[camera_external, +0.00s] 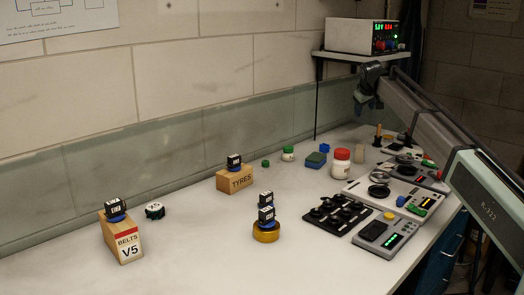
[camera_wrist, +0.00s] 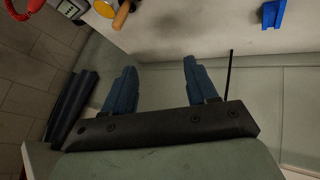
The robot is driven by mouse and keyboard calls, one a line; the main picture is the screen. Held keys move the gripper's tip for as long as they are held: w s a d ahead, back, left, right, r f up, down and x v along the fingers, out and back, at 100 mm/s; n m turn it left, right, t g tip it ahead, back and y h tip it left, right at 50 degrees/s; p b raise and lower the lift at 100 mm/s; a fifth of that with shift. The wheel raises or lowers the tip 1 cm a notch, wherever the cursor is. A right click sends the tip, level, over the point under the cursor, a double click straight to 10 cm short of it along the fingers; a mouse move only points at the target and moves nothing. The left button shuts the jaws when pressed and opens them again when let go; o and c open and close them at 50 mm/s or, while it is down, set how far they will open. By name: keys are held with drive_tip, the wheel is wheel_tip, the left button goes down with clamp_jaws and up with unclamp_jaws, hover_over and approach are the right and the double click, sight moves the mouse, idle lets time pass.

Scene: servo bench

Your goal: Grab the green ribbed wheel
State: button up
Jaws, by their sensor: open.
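A small green round piece (camera_external: 266,163) lies on the bench near the back wall, right of the TYRES box. It may be the green ribbed wheel, but it is too small to make out ribs. I cannot pick it out in the wrist view. My gripper (camera_external: 363,104) is raised at the right, above the back of the bench and well apart from the green piece. In the wrist view its two blue fingers (camera_wrist: 158,62) are spread wide with nothing between them.
A green-lidded jar (camera_external: 287,154), a sponge (camera_external: 316,160), a blue piece (camera_external: 325,148) and a red-lidded jar (camera_external: 341,162) stand right of the green piece. The TYRES box (camera_external: 236,181) is at its left.

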drive_tip(key=s+a+f+g+y, duration=0.1)
drive_tip(key=s+a, duration=0.2)
drive_tip(key=a, duration=0.5)
drive_tip(key=s+a+y, duration=0.1)
drive_tip(key=s+a, duration=0.2)
drive_tip(key=a, duration=0.6)
drive_tip(key=n+g+y, duration=0.2)
drive_tip(key=g, duration=0.1)
approach(266, 161)
drive_tip(key=x, duration=0.8)
drive_tip(key=shift+w+a+f, duration=0.1)
drive_tip(key=shift+w+f, duration=0.05)
drive_tip(key=shift+f, duration=0.1)
drive_tip(key=shift+c, duration=0.3)
clamp_jaws()
